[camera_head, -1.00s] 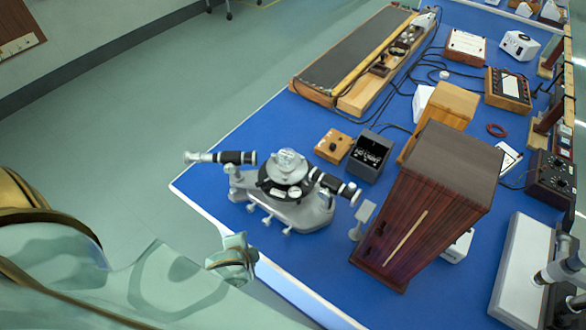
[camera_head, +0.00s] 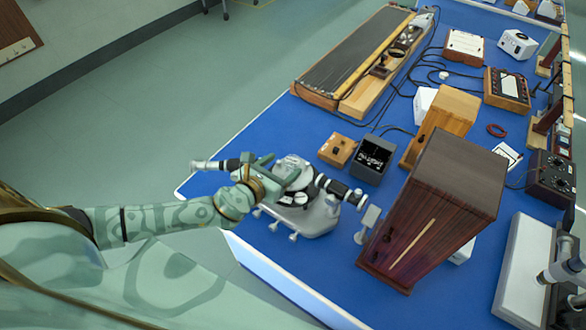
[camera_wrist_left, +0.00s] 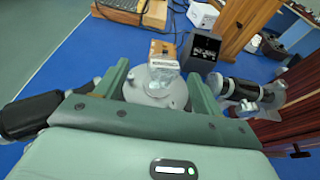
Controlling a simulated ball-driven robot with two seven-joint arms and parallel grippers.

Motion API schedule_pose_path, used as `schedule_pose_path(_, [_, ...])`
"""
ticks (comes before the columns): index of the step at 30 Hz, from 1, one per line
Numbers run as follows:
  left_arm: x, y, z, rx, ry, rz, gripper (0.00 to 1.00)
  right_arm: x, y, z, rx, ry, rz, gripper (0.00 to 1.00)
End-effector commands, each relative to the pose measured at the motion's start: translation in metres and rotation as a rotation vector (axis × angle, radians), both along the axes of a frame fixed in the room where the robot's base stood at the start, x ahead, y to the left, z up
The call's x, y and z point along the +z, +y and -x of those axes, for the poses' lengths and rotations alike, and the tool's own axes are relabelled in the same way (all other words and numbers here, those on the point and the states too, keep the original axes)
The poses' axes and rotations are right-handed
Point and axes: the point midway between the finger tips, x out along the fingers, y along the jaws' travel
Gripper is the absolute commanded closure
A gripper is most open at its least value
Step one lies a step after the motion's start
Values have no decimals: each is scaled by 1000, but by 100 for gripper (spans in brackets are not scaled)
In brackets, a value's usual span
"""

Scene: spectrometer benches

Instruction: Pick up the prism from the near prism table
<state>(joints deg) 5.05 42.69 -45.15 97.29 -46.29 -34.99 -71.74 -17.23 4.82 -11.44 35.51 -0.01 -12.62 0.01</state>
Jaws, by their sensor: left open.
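The prism (camera_wrist_left: 163,68) is a clear glass block standing on the round grey near prism table (camera_wrist_left: 150,95) of the spectrometer. In the head view the spectrometer (camera_head: 312,217) stands near the bench's left corner, and the prism is hard to make out behind my gripper. My left gripper (camera_head: 283,170) is open over the prism table. In the wrist view its green fingers (camera_wrist_left: 157,72) reach forward on either side of the prism, with a gap visible at each side. No contact shows. My right gripper is not in view.
The spectrometer's black tubes stick out left (camera_wrist_left: 30,115) and right (camera_head: 342,192) of my gripper. Behind stand a small wooden box (camera_head: 337,150) and a dark meter box (camera_head: 371,158). A tall dark wooden cabinet (camera_head: 440,205) stands to the right.

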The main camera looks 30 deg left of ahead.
Motion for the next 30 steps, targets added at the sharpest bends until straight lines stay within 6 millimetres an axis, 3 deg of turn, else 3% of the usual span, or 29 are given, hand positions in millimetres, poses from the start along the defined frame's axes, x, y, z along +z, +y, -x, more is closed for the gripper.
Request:
schedule_pose_path(15, [-21,-15,-58,1,1,2,32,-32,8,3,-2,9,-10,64])
schedule_pose_path(23, [-19,-15,-61,1,1,2,32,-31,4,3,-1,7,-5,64])
schedule_pose_path(28, [-19,-15,-61,2,1,1,79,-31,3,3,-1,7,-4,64])
schedule_pose_path(30, [-19,-15,-61,2,1,1,82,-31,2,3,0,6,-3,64])
